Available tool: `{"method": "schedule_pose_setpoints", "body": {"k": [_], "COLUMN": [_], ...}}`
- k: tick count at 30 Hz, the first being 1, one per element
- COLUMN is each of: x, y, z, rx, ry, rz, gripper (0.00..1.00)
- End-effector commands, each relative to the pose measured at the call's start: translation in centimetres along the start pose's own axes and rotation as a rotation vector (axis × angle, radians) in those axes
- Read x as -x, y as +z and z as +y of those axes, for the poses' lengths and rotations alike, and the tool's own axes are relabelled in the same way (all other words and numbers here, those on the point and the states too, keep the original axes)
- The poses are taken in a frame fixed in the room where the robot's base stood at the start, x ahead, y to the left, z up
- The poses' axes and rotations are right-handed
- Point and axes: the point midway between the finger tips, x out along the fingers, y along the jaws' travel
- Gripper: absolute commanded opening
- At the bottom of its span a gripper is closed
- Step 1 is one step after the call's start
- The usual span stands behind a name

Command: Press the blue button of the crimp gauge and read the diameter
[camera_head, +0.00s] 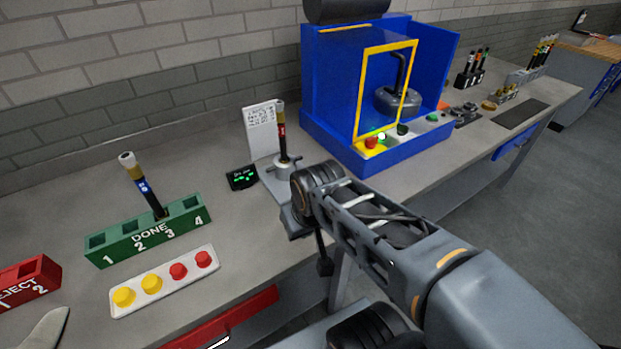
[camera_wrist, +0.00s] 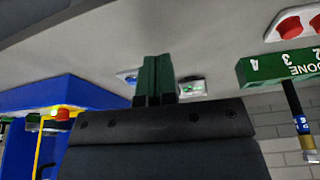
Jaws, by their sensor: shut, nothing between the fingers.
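The crimp gauge (camera_head: 283,168) stands on the bench in the head view, with a dark red-banded hose (camera_head: 282,130) upright in it. Its small black display (camera_head: 242,177) shows green characters too small to read. The display seems to show as a pale box with green marks (camera_wrist: 192,89) in the wrist view. A blue spot (camera_wrist: 127,76), perhaps the blue button, shows left of my fingers there; the button is hidden behind my arm in the head view. My gripper (camera_wrist: 155,78) is shut and empty, its green fingers together. I cannot tell whether they touch anything.
A green DONE rack (camera_head: 150,232) holds one blue-banded hose. A white strip (camera_head: 165,282) with yellow and red caps lies before it. A red REJECT rack (camera_head: 30,282) is at left. The blue press housing (camera_head: 400,160) stands right of the gauge, close to my arm.

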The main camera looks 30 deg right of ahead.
Motion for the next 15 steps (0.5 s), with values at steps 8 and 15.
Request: {"method": "schedule_pose_setpoints", "body": {"k": [8, 15], "x": [0.7, -0.5], "y": [-5.7, -15.1], "z": [0.3, 4.2], "rx": [-0.027, -0.081], "ry": [-0.158, -0.397], "rz": [-0.042, 0.052], "gripper": [0.00, 0.00]}}
